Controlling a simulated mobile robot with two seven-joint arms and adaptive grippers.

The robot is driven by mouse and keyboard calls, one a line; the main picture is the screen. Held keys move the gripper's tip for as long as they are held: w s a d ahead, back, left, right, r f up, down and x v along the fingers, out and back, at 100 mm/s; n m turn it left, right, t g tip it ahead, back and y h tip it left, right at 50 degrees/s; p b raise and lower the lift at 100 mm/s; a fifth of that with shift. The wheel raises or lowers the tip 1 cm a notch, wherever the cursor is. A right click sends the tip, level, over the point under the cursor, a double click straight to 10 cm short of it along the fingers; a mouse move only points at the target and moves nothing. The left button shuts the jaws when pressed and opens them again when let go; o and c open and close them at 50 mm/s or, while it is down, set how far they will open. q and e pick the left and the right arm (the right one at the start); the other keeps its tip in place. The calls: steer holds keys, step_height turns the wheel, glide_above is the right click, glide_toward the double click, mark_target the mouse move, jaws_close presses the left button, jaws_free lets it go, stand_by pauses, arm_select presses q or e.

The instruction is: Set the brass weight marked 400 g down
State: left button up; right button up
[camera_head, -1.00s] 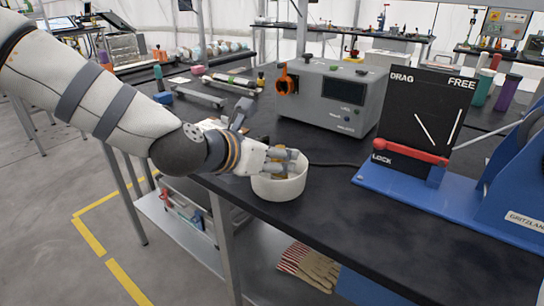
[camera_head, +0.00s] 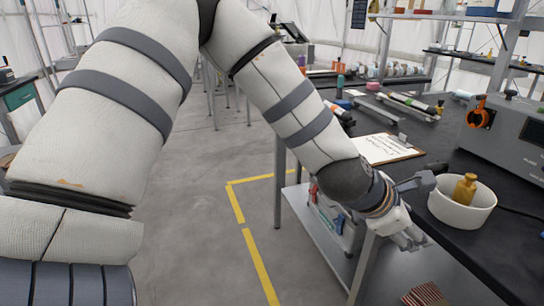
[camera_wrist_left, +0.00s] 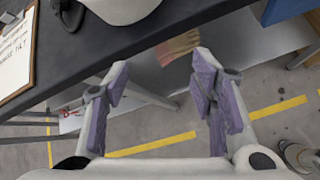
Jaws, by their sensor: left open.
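The brass weight (camera_head: 465,187) stands upright inside the white round bowl (camera_head: 455,211) on the black bench top. Its marking is too small to read. My left gripper (camera_head: 410,238) is out of the bowl, to its lower left, at the bench's front edge. In the left wrist view my left gripper (camera_wrist_left: 163,88) is open, with nothing between its purple-padded fingers. That view shows the bowl (camera_wrist_left: 122,8) cut off at the top edge, and the weight is out of sight. My right gripper is not in view.
A clipboard (camera_head: 388,148) lies on the bench left of the bowl. A grey instrument box (camera_head: 508,135) with an orange knob stands behind it. Open floor (camera_head: 205,200) lies left.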

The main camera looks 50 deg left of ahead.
arm_select(q)
steer(key=s+a+f+m+g+y, duration=0.2)
steer(key=s+f+m+g, duration=0.3)
steer(key=s+f+m, duration=0.9)
steer(key=s+a+f+m+g, duration=0.1)
steer(key=s+f+m, duration=0.3)
steer(key=s, duration=0.4)
steer(key=s+a+f+m+g+y, duration=0.1)
steer(key=s+f+m, duration=0.3)
steer(key=s, duration=0.4)
steer(key=s+a+f+m+g, duration=0.3)
steer(key=s+f+m, duration=0.1)
steer(key=s, duration=0.4)
steer(key=shift+f+g, duration=0.3)
steer(key=shift+f, duration=0.3)
steer(key=shift+s, duration=0.1)
steer(key=shift+c, duration=0.2)
